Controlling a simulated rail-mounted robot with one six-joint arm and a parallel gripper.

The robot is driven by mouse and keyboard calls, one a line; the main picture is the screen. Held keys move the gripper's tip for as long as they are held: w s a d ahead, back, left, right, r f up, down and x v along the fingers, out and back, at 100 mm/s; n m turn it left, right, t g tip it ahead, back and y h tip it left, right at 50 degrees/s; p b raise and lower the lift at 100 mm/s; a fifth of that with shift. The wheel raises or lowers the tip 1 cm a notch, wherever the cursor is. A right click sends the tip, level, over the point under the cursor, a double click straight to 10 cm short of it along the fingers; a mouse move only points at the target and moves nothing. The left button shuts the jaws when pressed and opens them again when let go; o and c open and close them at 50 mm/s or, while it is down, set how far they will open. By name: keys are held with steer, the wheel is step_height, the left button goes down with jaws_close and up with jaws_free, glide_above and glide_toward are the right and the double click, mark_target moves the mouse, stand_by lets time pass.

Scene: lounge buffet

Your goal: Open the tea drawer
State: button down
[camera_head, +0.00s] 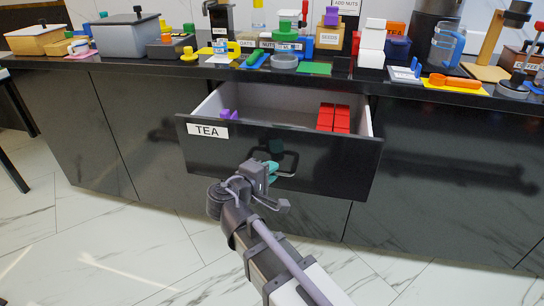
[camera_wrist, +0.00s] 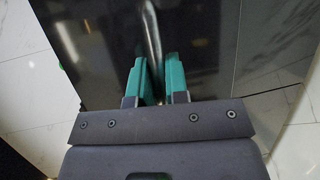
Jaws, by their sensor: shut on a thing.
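The tea drawer (camera_head: 280,158) stands pulled out from the black counter in the head view, with a white TEA label (camera_head: 208,131) at the left of its front. Inside lie red boxes (camera_head: 333,117) at the right and a purple thing (camera_head: 228,114) at the left. A dark bar handle (camera_head: 290,165) is on the drawer front; it also shows in the wrist view (camera_wrist: 151,35). My gripper (camera_head: 272,171) is at the handle's left part. In the wrist view its teal fingers (camera_wrist: 155,80) are closed around the handle bar.
The countertop (camera_head: 150,67) above is crowded with boxes, jars and tools, including a blue pitcher (camera_head: 445,45) and an orange scoop (camera_head: 455,82). Shut black cabinet fronts (camera_head: 450,160) flank the drawer. The marble floor (camera_head: 130,250) in front is clear.

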steer(key=shift+s+a, duration=0.25)
steer(key=shift+s, duration=0.9)
steer(key=c, duration=1.1)
jaws_free()
steer(key=p+v, duration=0.2)
steer(key=v, duration=0.8)
steer(key=shift+s+a, duration=0.2)
steer(key=shift+s, duration=0.15)
